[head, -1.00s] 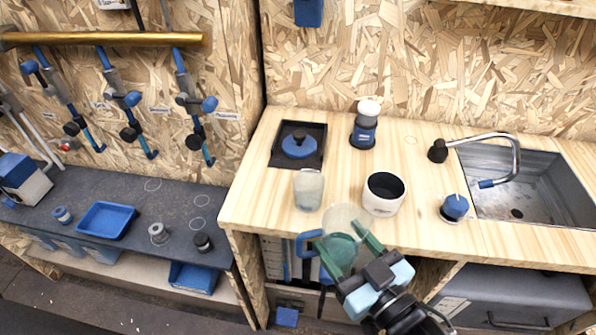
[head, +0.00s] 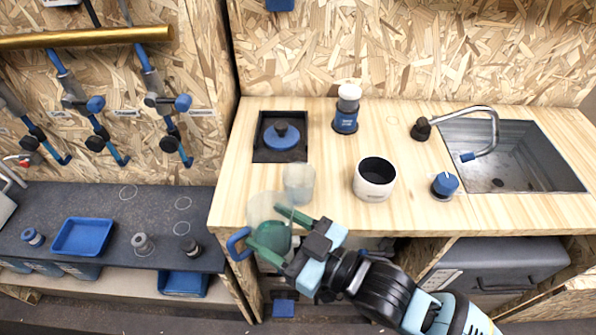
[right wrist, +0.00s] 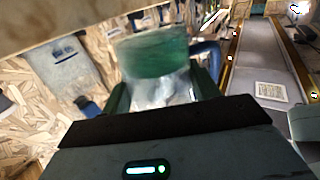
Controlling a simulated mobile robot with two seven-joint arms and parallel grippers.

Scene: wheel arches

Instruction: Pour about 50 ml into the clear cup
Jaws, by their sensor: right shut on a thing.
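The clear cup (head: 299,184) is translucent and stands upright on the wooden counter near its front edge. A translucent jug (head: 262,207) with a blue handle (head: 238,244) holds green liquid (head: 272,238). My right gripper (head: 270,229) is shut on the jug, its green fingers on either side. The jug is in front and to the left of the cup, near the counter's front edge, and overlaps the cup slightly in the head view. The jug and its green liquid also show in the right wrist view (right wrist: 155,56). No stream of liquid is visible. My left gripper is out of view.
A white mug with a dark inside (head: 374,180) stands right of the cup.

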